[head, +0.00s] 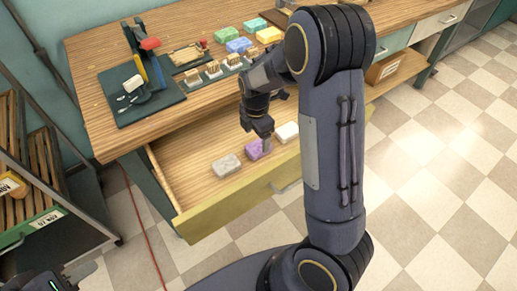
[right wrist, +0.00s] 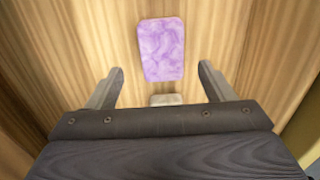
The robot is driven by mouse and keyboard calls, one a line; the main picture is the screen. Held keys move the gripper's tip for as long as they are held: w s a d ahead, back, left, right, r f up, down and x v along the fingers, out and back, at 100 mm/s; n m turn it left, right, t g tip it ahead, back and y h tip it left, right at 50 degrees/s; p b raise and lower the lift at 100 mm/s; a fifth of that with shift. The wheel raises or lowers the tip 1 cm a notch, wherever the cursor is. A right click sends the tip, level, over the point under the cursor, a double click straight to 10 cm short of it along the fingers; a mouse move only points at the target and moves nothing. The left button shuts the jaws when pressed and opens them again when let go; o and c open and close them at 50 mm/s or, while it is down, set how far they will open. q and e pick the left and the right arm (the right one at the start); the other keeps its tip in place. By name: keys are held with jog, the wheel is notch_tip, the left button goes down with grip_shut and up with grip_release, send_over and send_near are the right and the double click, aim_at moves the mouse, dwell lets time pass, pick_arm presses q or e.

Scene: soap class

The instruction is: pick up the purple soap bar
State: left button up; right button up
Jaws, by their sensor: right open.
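The purple soap bar (head: 254,150) lies in the open drawer, between a grey bar (head: 226,166) and a white bar (head: 287,132). My right gripper (head: 265,138) is over the drawer at the purple bar and partly covers it in the head view. In the right wrist view the purple bar (right wrist: 161,48) lies flat, ahead of and between the spread fingers (right wrist: 161,68), with nothing held. A pale bar end (right wrist: 167,100) shows nearer the palm, mostly hidden. My left gripper (head: 78,272) is at the bottom left corner, partly cut off.
The drawer front (head: 240,203) stands out from the wooden workbench (head: 95,60). On the bench are a dark cutting stand (head: 140,98), brushes (head: 213,69) and several coloured bars (head: 238,45). A rack (head: 40,160) stands at left. Tiled floor (head: 440,160) is clear at right.

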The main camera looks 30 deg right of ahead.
aim_at(259, 146)
jog(key=f, duration=0.4)
jog(key=shift+s+d, duration=0.1)
jog(key=shift+d, duration=0.2)
jog(key=c, duration=1.1)
